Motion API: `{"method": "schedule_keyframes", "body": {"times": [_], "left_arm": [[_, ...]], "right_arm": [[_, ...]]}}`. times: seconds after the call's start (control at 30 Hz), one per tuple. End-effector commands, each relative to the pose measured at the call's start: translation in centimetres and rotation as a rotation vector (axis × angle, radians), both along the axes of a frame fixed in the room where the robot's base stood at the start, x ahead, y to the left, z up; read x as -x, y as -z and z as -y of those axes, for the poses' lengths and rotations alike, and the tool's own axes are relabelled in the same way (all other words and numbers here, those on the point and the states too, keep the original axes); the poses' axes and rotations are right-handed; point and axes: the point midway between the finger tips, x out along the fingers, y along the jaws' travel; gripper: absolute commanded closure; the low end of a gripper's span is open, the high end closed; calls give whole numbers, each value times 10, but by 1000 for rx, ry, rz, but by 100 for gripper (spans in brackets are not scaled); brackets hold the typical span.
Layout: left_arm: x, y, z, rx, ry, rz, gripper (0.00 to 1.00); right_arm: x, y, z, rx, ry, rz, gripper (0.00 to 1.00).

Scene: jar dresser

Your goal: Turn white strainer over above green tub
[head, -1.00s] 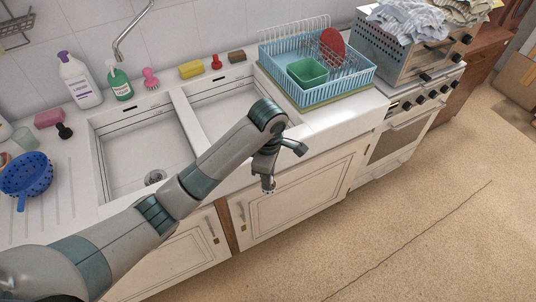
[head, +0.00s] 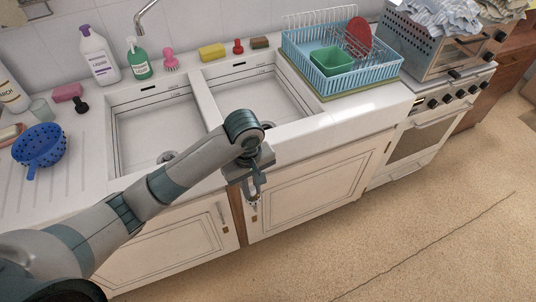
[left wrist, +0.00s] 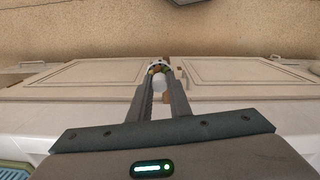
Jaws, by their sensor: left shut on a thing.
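The green tub (head: 331,61) stands in the blue dish rack at the back right of the sink. My left gripper (head: 254,198) hangs low in front of the sink's front edge, near the cabinet doors, away from the tub. In the left wrist view its fingers (left wrist: 160,82) close on a small pale thing. A small round white-edged thing with coloured bits (left wrist: 159,67) shows at the fingertips; it may be the white strainer, but it is too small to be sure. In the head view the held thing is barely visible. My right gripper is out of view.
The blue dish rack (head: 383,74) also holds a red plate (head: 358,36). A double sink (head: 150,130) lies behind my arm. A blue colander (head: 40,147) sits on the left drainer. Bottles and sponges line the back. The stove (head: 430,125) stands right; the floor is clear.

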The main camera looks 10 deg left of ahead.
Motion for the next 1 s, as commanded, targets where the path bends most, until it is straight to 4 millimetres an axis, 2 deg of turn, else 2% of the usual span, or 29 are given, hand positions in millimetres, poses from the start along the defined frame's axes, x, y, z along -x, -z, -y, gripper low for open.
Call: {"method": "schedule_keyframes", "body": {"times": [0.03, 0.1, 0.3, 0.4, 0.57, 1.0], "left_arm": [[11, 18, -15, -7, 92, 1, 100], [26, 27, -30, -11, 237, 1, 100], [63, 41, -60, -18, 565, -5, 100], [74, 43, -68, -19, 661, -10, 100], [81, 43, -72, -19, 723, -13, 100], [81, 43, -72, -19, 724, -13, 100]], "right_arm": [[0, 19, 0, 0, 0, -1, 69], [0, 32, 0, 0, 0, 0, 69], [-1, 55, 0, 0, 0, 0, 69], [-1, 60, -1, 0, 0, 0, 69], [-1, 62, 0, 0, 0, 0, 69], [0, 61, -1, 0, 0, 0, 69]]}}
